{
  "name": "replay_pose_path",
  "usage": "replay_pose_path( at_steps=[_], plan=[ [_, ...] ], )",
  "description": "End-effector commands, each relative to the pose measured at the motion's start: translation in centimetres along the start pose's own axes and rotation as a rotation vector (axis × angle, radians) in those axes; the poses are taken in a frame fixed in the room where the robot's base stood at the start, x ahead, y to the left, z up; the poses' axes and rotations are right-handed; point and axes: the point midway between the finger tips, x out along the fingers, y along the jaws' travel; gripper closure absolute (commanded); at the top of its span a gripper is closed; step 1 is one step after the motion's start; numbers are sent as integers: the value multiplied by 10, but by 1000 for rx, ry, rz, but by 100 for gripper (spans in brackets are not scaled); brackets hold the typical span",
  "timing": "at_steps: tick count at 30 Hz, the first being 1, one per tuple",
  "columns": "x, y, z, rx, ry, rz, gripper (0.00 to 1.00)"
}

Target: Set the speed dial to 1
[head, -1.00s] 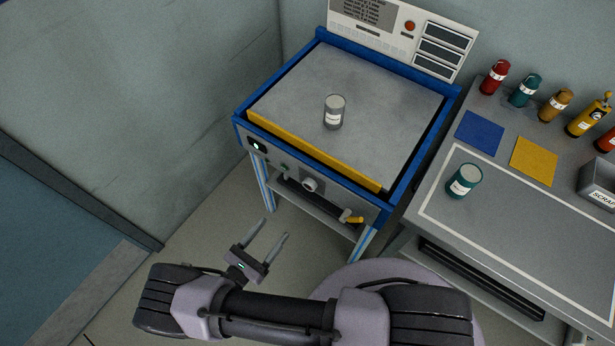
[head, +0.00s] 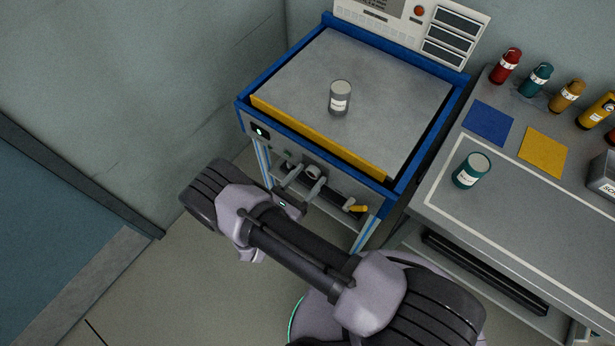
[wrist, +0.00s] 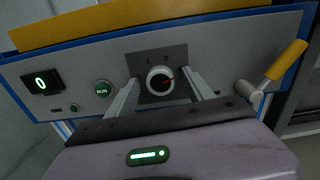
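Marks on the plate are too small to read surely. My gripper (wrist: 163,84) is open, with one finger on each side of the dial; I cannot tell whether either finger touches it. In the head view the dial (head: 314,171) shows between the fingers of my gripper (head: 303,178), in front of the panel.
A yellow-handled crank (wrist: 286,60) is at right. A grey can (head: 340,98) stands on the machine top (head: 300,75). A teal can (head: 471,170) stands on the right bench (head: 455,212).

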Motion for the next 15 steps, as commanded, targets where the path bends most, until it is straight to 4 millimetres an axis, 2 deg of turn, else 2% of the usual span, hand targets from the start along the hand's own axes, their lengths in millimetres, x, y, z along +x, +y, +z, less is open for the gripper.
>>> replay_pose_path(
  at_steps=[1, 9, 15],
  plan=[
    [0, 0, 0, 0, 0, 0, 49],
    [0, 0, 0, 0, 0, -1, 100],
    [0, 0, 0, -15, 0, -1, 100]
  ],
)
